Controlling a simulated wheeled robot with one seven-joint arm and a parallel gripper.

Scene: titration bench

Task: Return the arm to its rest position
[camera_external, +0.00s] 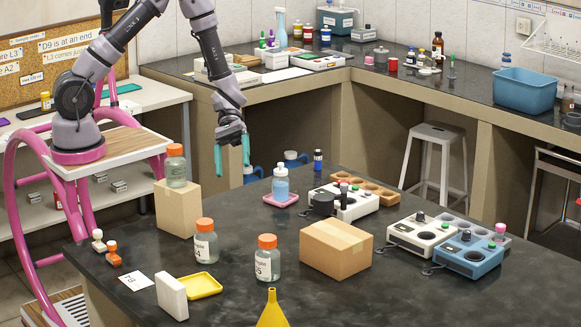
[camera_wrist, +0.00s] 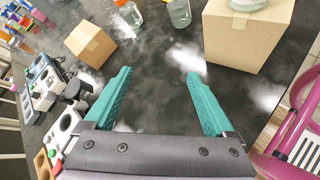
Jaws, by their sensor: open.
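My gripper (camera_external: 232,158) hangs above the dark bench at its back left side, fingers pointing down. It is empty, with a wide gap between the teal fingers in the wrist view (camera_wrist: 159,76). My arm reaches over from the pink-framed base at the left and is bent downward. Nothing touches the fingers. Bare dark bench top (camera_wrist: 155,100) shows between them in the wrist view.
An orange-capped jar (camera_external: 176,170) stands on a cardboard box (camera_external: 178,208) left of my gripper. Two orange-capped jars (camera_external: 205,243) (camera_external: 267,260) and another box (camera_external: 336,249) stand nearer the front.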

